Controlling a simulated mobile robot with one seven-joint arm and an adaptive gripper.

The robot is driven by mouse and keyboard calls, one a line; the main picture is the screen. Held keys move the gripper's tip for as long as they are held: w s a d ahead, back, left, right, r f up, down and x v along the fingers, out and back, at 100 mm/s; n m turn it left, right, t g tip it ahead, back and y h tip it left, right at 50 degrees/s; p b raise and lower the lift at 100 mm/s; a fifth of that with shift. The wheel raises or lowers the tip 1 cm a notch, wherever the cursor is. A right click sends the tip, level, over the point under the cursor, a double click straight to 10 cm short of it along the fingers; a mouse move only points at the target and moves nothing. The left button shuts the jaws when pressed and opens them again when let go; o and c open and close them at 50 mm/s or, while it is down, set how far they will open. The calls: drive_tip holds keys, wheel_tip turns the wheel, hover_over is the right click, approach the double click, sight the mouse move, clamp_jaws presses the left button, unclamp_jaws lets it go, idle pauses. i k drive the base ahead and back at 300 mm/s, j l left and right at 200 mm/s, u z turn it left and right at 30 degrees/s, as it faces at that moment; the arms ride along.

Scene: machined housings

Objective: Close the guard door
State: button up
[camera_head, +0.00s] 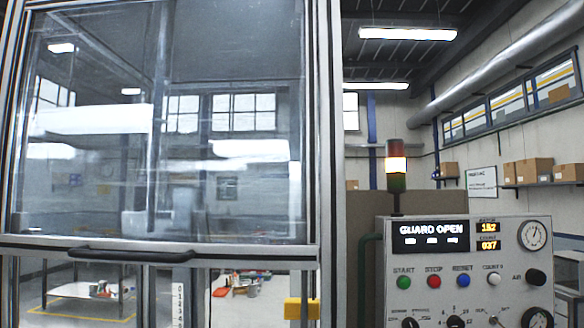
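The guard door (225,90) is a large clear pane in a grey metal frame. It fills the left half of the head view. Its bottom rail (240,250) runs across at lower left, and a dark bar handle (130,256) is fixed along it. Below the rail there is an open gap through which the floor behind shows. The display (430,236) on the control panel reads GUARD OPEN. My gripper is not in view.
The control panel (490,262) with coloured buttons, knobs and a gauge stands at lower right. A signal tower (397,165) with a lit middle band rises above it. A yellow block (302,308) sits by the right door post. A table (85,291) stands behind the gap.

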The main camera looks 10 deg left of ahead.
sight(204, 256)
drive_tip(key=u, duration=1.6)
